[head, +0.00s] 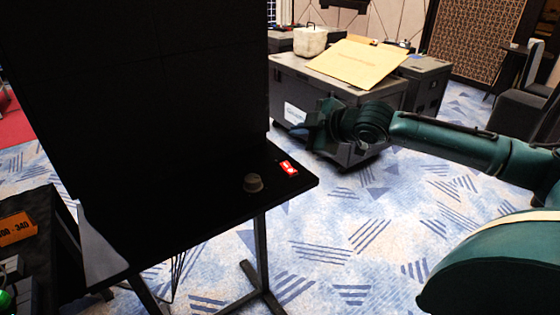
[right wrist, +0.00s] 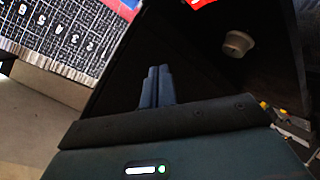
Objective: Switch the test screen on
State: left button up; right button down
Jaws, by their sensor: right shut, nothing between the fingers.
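A large black screen (head: 150,90) fills the left of the head view; its face is dark. A black stand top (head: 225,205) juts out at its foot. On it sit a small red piece with white marks (head: 288,167), near the far right edge, and a grey-brown round cup-like piece (head: 254,183). In the right wrist view the cup-like piece (right wrist: 238,43) is ahead and right of my fingertips, and the red piece (right wrist: 200,2) is cut by the top edge. My right gripper (head: 318,127) is shut and empty (right wrist: 158,72), apart from both pieces. My left gripper is out of view.
Grey cases (head: 330,85) stand behind my right gripper, with a cardboard sheet (head: 353,62) and a white lumpy item (head: 310,41) on top. An orange label (head: 16,229) lies at the lower left. Patterned carpet (head: 400,220) right of the stand is clear.

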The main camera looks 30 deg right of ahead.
jog(key=b, duration=0.7)
send_over(291, 169)
jog(key=f, duration=0.6)
jog(key=shift+s+f, duration=0.25)
jog(key=shift+s, duration=0.15)
jog(key=shift+w+f, duration=0.2)
jog(key=shift+f, duration=0.4)
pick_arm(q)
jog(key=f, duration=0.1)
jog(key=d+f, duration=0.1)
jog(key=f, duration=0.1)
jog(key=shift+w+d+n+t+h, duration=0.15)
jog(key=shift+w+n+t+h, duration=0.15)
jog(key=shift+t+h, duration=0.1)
pick_arm(e)
jog(key=shift+w+f, duration=0.15)
jog(key=shift+f, duration=0.15)
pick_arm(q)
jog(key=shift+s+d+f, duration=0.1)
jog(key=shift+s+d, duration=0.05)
pick_arm(e)
jog(key=shift+f, duration=0.1)
jog(key=shift+w+f, duration=0.1)
jog(key=shift+f, duration=0.15)
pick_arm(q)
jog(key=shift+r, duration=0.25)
